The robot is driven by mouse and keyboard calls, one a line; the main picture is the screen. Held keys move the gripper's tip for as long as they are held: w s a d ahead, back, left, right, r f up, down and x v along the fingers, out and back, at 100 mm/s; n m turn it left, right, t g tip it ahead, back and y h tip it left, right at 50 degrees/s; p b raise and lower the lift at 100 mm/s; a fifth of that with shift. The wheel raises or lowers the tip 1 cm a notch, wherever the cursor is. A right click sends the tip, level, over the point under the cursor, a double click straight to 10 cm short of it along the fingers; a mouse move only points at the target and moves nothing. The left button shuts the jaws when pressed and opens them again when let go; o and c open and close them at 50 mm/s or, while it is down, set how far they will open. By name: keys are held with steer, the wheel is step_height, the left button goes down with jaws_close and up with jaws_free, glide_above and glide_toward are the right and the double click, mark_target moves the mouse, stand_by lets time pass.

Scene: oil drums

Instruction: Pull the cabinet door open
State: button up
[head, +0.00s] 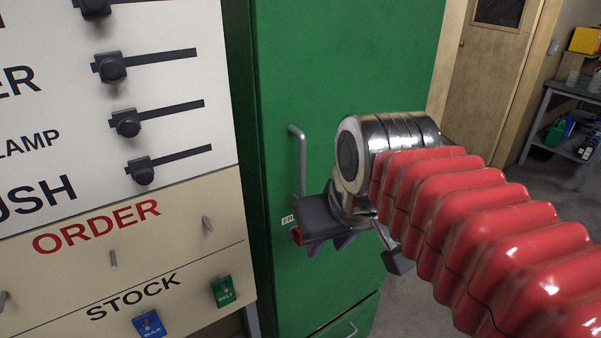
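The tall green cabinet (345,65) stands in the middle, and its door is shut as far as I can see. A grey vertical bar handle (302,160) is on the left part of the door. My gripper (360,242) is in front of the door, just right of and below the handle's visible part. Its two dark fingers are spread apart, and nothing shows between them. The left finger overlaps the handle's lower end and hides it. I cannot tell whether it touches the handle. A small white label beside it is partly covered.
A white and cream board (60,150) with black knobs, hooks and hanging tags (222,291) is close on the left. A wooden door (490,80) and a workbench (575,90) are at right. Floor shows between.

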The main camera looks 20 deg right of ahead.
steer(key=n, duration=0.1)
glide_toward(303, 169)
steer(key=r, duration=0.2)
steer(key=shift+s+d+r+g, duration=0.1)
steer(key=shift+d+r+g, duration=0.2)
steer(key=shift+d+g, duration=0.1)
steer(key=shift+a, duration=0.1)
steer(key=x, duration=1.3)
steer(key=shift+a+f, duration=0.3)
steer(key=shift+f, duration=0.05)
steer(key=shift+c, duration=0.2)
jaws_close()
steer(key=shift+a+y, duration=0.2)
steer(key=shift+y, duration=0.1)
steer(key=shift+d, duration=0.2)
